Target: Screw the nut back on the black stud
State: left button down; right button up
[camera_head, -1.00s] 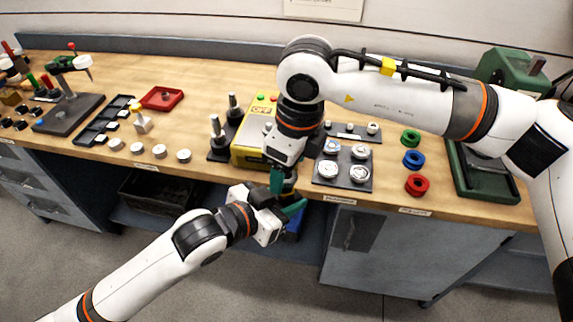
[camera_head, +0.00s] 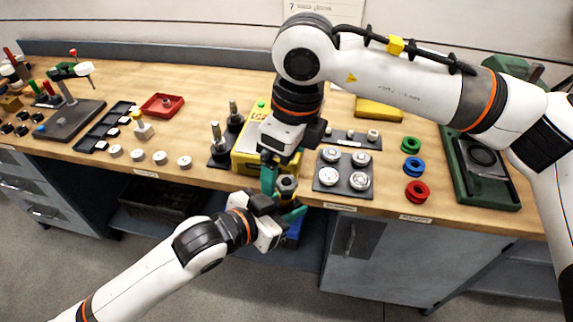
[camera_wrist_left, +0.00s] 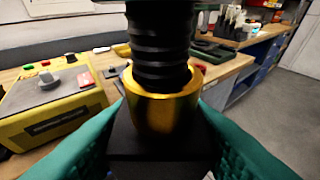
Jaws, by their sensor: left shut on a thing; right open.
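In the left wrist view a black threaded stud (camera_wrist_left: 160,45) stands upright. A smooth gold ring (camera_wrist_left: 165,105), which looks like the nut, surrounds its lower part above a black block (camera_wrist_left: 160,150). My left gripper (camera_head: 282,198) has its green fingers on both sides of this block and is shut on it. In the head view the held piece (camera_head: 287,184) shows small and dark between those fingers, in front of the bench edge. My right gripper (camera_head: 269,160) is open, just above and left of the held piece; its fingertips are partly hidden. Thread engagement cannot be told.
A yellow box (camera_head: 247,160) sits behind the grippers, with two upright metal studs on a dark base (camera_head: 220,152) left of it. A dark plate (camera_head: 343,185) with round pieces and coloured rings (camera_head: 414,167) lie right. Open space lies before the bench edge.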

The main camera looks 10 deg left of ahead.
pick_arm(q)
jog(key=shift+r, duration=0.15)
pick_arm(e)
jog(key=shift+d+r, duration=0.15)
jog(key=shift+r, duration=1.85)
jog(key=shift+w, duration=0.1)
